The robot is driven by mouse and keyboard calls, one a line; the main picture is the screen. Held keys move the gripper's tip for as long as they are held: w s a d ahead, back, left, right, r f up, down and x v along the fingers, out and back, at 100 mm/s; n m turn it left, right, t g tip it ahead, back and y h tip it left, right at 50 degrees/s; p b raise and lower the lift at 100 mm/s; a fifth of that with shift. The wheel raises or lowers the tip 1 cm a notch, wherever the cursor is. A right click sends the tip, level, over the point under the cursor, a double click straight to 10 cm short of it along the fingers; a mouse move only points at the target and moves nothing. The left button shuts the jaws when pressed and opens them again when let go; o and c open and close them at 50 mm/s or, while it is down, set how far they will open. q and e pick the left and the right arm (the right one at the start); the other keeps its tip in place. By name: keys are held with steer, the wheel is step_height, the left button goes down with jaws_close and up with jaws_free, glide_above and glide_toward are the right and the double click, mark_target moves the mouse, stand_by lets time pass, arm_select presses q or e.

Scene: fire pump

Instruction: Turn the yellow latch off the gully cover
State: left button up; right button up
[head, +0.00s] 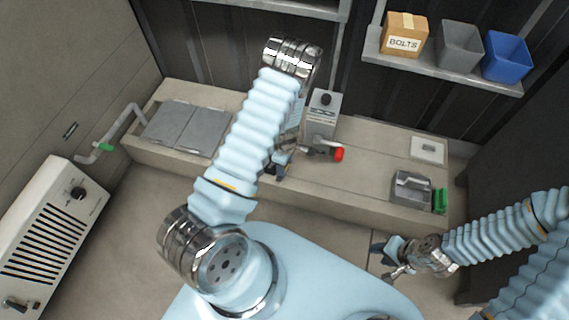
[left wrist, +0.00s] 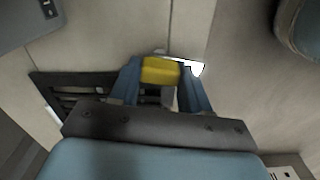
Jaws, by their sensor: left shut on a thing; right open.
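The yellow latch (left wrist: 160,70) sits between the two blue fingers of my left gripper (left wrist: 165,80) in the left wrist view. The gripper is shut on it. The dark slotted gully cover (left wrist: 75,90) lies to the left and behind the fingers, partly hidden by my gripper. In the head view my left gripper (head: 276,168) is low at the front of the ledge, partly behind my own arm. The latch and the cover are hidden there. My right gripper (head: 384,262) is open and empty, in front of the ledge at the right.
A grey unit (head: 322,112) with a red-tipped lever (head: 338,154) stands on the ledge (head: 340,185), near my left arm. Grey plates (head: 188,128) lie at left; a grey metal block (head: 411,188) sits at right. A white heater (head: 50,230) stands at far left. A shelf (head: 450,75) holds bins.

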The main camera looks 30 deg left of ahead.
arm_select(q)
steer(key=shift+n, duration=0.8)
steer(key=o, duration=1.1)
steer(key=shift+c, duration=0.2)
step_height(320, 180, up, 14)
steer(key=p, duration=0.2)
steer(key=shift+f+p, duration=0.1)
steer(key=shift+p, duration=0.2)
